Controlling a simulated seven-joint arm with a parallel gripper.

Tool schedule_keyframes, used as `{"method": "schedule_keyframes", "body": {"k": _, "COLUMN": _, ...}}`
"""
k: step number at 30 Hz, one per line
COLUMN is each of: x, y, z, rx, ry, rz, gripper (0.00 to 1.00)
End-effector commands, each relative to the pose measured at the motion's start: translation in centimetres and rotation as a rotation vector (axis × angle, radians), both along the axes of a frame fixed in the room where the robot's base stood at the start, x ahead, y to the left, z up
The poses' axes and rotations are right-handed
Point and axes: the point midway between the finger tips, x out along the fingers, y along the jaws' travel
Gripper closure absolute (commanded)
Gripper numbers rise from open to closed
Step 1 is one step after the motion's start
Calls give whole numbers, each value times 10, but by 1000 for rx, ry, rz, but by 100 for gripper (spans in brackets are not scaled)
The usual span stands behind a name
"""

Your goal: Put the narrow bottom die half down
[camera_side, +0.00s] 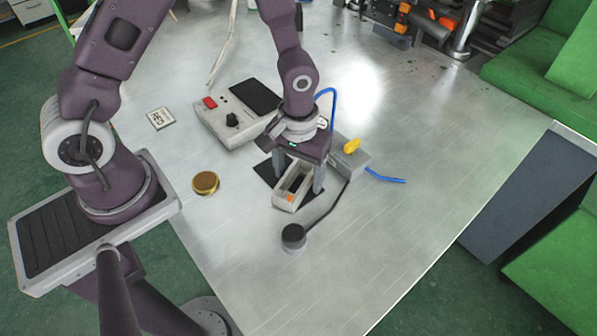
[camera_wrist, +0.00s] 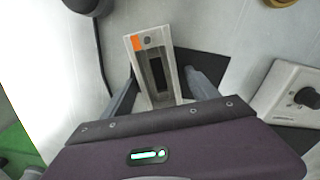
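The narrow bottom die half (camera_side: 283,202) is a light grey block with a long dark slot and an orange mark at its near end. It also shows in the wrist view (camera_wrist: 139,66), where its orange end points up and away from the gripper. My gripper (camera_side: 299,181) points down, with one finger on each side of the die half. In the wrist view the fingers (camera_wrist: 160,74) lie close along its two long sides and appear to hold it. Whether its underside touches the surface is hidden.
A dark square mat (camera_side: 265,171) lies beneath and beside the die half. A black round knob (camera_side: 293,236), a gold tin (camera_side: 206,183) and a control box (camera_side: 222,122) are around.

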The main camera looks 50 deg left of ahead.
Motion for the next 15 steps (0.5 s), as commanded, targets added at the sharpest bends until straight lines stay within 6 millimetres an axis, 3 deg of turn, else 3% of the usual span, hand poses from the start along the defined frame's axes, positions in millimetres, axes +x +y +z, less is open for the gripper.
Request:
{"method": "schedule_keyframes", "body": {"k": 8, "x": 1, "y": 0, "z": 9, "rx": 0, "ry": -2, "rz": 0, "gripper": 31}}
{"method": "schedule_keyframes", "body": {"k": 15, "x": 2, "y": 0, "z": 59, "rx": 0, "ry": -7, "rz": 2, "gripper": 31}}
